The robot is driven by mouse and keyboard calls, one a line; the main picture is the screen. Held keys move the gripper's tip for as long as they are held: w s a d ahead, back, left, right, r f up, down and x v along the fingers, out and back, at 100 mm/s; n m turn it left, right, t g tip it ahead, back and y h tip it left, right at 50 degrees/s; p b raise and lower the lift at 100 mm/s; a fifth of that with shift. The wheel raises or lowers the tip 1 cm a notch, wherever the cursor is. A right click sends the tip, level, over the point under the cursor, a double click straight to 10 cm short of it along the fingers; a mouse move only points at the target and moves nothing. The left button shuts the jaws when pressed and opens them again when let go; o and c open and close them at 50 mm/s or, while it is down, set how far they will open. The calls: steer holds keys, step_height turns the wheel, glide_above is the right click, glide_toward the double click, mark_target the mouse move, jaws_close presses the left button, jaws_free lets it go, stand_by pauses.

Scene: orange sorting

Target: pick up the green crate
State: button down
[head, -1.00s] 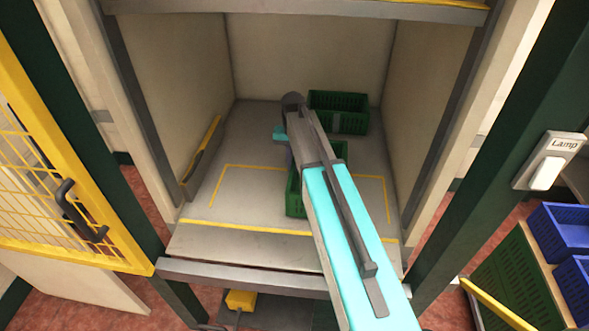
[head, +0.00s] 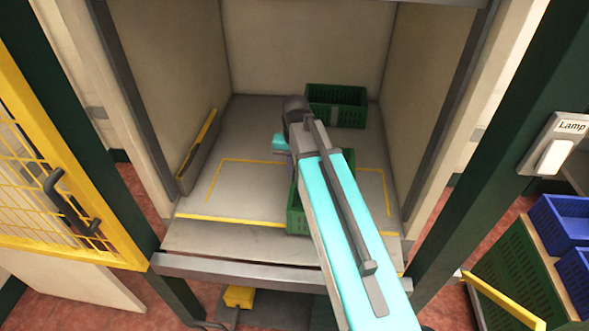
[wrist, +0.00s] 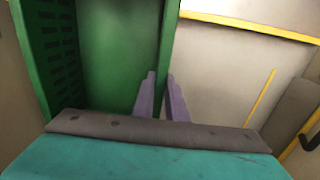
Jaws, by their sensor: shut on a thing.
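A green crate (head: 296,213) stands on the lift floor, largely hidden behind my arm in the head view. In the wrist view its green wall (wrist: 168,45) runs down between the two purple fingers of my gripper (wrist: 162,98). The gripper is shut on that wall, with one finger inside the crate and one outside. The part of the crate that shows inside looks empty. A second green crate (head: 336,92) stands farther back, by the rear wall, apart from the gripper.
The lift floor (head: 240,190) has yellow lines and free room to the left. Pale walls close in both sides. A yellow mesh gate (head: 50,170) stands open at left. Blue crates (head: 562,222) and a lamp switch (head: 553,145) are at right.

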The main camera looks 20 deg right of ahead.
steer(key=shift+s+a+r+b, duration=0.1)
steer(key=shift+s+a+b, duration=0.05)
steer(key=shift+s, duration=0.7)
steer(key=shift+s+a+r+b, duration=0.1)
steer(key=shift+s+a, duration=0.05)
steer(key=shift+s, duration=0.7)
steer(key=shift+s+a+r+b, duration=0.1)
steer(key=shift+s+a+b, duration=0.05)
steer(key=shift+s, duration=0.7)
